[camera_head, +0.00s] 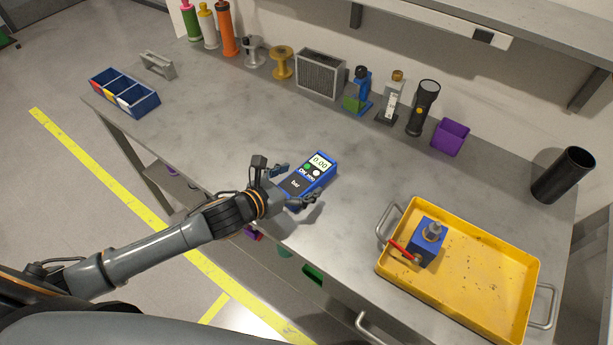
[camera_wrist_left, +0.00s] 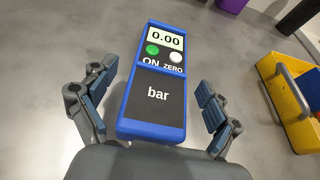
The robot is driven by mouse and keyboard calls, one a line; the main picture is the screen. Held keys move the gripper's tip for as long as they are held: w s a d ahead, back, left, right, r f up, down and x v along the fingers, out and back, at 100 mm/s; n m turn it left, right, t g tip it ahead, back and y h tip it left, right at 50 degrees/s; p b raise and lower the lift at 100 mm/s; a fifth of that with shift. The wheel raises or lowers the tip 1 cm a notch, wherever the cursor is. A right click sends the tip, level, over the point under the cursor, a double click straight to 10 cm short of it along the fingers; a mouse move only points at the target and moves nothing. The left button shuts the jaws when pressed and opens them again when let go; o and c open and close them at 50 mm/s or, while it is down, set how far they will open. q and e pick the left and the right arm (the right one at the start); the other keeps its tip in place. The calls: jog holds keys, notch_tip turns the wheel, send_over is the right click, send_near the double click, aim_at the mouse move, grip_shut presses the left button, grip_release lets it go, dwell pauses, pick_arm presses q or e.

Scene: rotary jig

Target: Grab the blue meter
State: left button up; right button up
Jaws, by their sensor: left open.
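The blue meter (camera_head: 309,178) lies face up on the grey table near its front edge, its screen reading 0.00. My left gripper (camera_head: 293,183) is open at the near end of the meter. In the left wrist view the meter (camera_wrist_left: 155,82) sits between the two spread fingers of my left gripper (camera_wrist_left: 152,103), with gaps on both sides. Its near end shows just beyond the palm. My right gripper is not in view.
A yellow tray (camera_head: 487,267) holding a blue block with a red lever (camera_head: 428,243) stands to the right. A blue parts bin (camera_head: 124,92) is at the left. Bottles, spools, a torch (camera_head: 424,106) and a purple cup (camera_head: 450,137) line the back. The table around the meter is clear.

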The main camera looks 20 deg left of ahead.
pick_arm(q)
jog(key=shift+x, duration=1.05)
jog(key=shift+s, duration=0.1)
jog(key=shift+c, duration=0.2)
jog(key=c, duration=1.3)
jog(key=shift+r, duration=0.15)
jog(key=shift+c, duration=0.2)
